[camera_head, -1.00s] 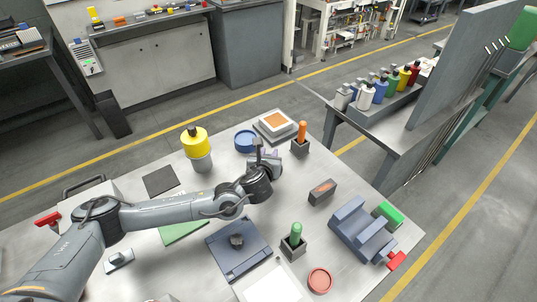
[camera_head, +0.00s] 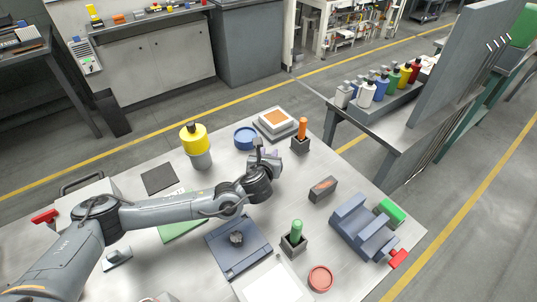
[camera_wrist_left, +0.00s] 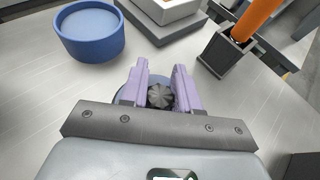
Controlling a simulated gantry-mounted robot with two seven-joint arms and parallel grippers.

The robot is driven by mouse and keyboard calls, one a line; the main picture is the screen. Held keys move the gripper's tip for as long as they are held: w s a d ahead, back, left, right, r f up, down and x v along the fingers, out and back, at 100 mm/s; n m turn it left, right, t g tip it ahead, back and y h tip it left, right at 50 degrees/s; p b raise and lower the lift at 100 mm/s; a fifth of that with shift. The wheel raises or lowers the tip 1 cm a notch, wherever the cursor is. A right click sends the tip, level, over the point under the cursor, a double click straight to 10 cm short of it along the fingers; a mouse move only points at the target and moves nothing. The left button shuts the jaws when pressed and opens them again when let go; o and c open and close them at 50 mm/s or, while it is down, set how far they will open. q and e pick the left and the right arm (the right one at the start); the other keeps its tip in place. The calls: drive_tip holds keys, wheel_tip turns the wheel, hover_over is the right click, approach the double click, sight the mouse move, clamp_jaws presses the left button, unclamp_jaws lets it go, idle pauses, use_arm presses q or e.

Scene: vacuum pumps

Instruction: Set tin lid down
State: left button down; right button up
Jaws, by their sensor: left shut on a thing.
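My left gripper (camera_head: 268,156) is over the far part of the table, in front of the orange-topped box. In the left wrist view its purple fingers (camera_wrist_left: 159,78) are closed around the dark ribbed knob (camera_wrist_left: 160,96) of the tin lid. A little of the lid's blue disc (camera_wrist_left: 127,86) shows below and beside the fingers. I cannot tell whether the lid touches the table. The blue round tin (camera_head: 245,139) stands to the left of the gripper; it also shows at the upper left of the left wrist view (camera_wrist_left: 90,40). My right gripper is not in view.
The orange-topped box (camera_head: 276,133) is beyond the gripper. An orange-handled tool in a dark holder (camera_head: 300,146) is to its right. A yellow-topped cylinder (camera_head: 201,160) stands to the left. Bare table lies between the gripper and the small dark block (camera_head: 323,189).

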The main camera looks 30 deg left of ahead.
use_arm(q)
drive_tip(key=shift+f, duration=0.1)
drive_tip(key=c, duration=0.8)
unclamp_jaws()
drive_tip(key=shift+o, duration=0.2)
drive_tip(key=shift+c, duration=0.3)
drive_tip(key=c, duration=0.3)
drive_tip(key=shift+s, duration=0.1)
drive_tip(key=shift+s+d+r, duration=0.25)
drive_tip(key=shift+s+r, duration=0.05)
drive_tip(key=shift+s, duration=0.25)
